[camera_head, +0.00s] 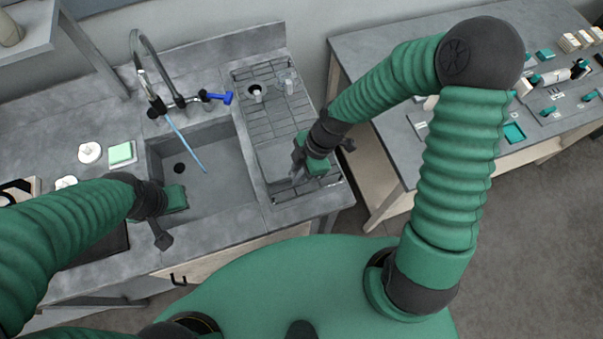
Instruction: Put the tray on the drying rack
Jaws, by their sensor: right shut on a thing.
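The drying rack (262,112) is a dark wire grid on the counter to the right of the sink. A flat grey piece that looks like the tray (274,160) lies over the rack's front part. My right gripper (298,172) is at this piece's right side and is shut on it; the fingertips are small and partly hidden by the wrist. My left gripper (178,198) is over the front left edge of the sink, away from the tray. Its finger gap does not show clearly.
The sink (215,180) has a tall faucet (143,72) with a light blue stream below it and a blue handle (222,97). Clear glassware (288,82) stands at the rack's back. A green sponge (121,153) lies left of the sink. Another bench (385,60) stands at right.

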